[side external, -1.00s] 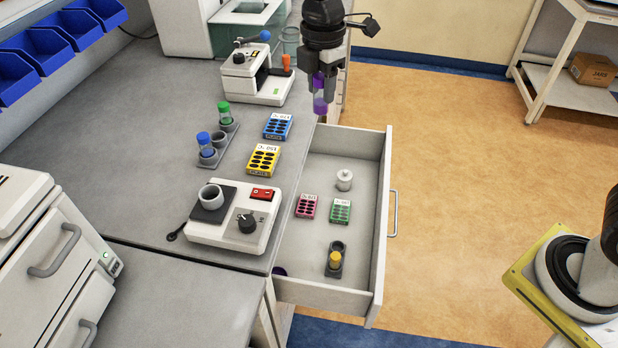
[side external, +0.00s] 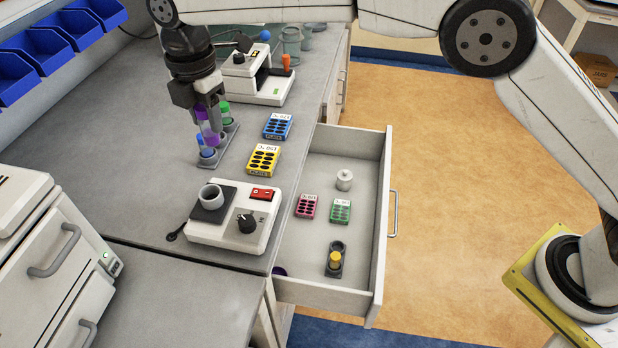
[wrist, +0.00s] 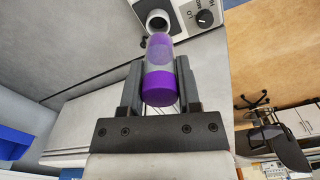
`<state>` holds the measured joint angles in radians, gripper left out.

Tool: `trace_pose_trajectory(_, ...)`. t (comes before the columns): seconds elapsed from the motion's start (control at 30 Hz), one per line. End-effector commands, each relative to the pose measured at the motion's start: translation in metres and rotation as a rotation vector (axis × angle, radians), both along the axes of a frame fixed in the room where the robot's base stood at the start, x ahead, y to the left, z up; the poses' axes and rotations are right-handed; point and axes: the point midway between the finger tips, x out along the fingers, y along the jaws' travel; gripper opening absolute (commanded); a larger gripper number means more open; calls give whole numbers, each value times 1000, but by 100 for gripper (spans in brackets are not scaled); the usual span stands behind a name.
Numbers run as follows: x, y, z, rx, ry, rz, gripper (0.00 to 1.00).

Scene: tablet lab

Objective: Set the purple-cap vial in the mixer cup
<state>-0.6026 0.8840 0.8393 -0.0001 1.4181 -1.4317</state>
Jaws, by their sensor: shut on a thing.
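My gripper (side external: 205,103) is shut on the purple-cap vial (side external: 208,134), which hangs below the jaws in the side view, in front of the vial rack. In the wrist view the vial (wrist: 159,75) sits between the two fingers, with its purple cap nearest the camera. The grey mixer cup (side external: 212,195) stands on the dark plate of the white mixer (side external: 237,233), apart from the vial. The mixer cup (wrist: 158,19) also shows in the wrist view beyond the vial's far end.
A rack (side external: 221,150) with blue-cap and green-cap vials is partly hidden by my gripper. Blue (side external: 278,125) and yellow (side external: 263,158) blister packs lie beside it. An open drawer (side external: 310,260) holds smaller packs, a white jar and a yellow-topped item. The bench left of the mixer is clear.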

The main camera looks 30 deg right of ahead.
Motion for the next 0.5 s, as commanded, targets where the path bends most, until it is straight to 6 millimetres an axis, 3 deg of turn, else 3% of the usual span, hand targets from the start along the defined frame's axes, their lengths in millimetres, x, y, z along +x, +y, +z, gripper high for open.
trace_pose_trajectory(0.37,-8,32,-4,0,0,60,0)
trace_pose_trajectory(0.5,-8,32,-19,-1,3,61,0)
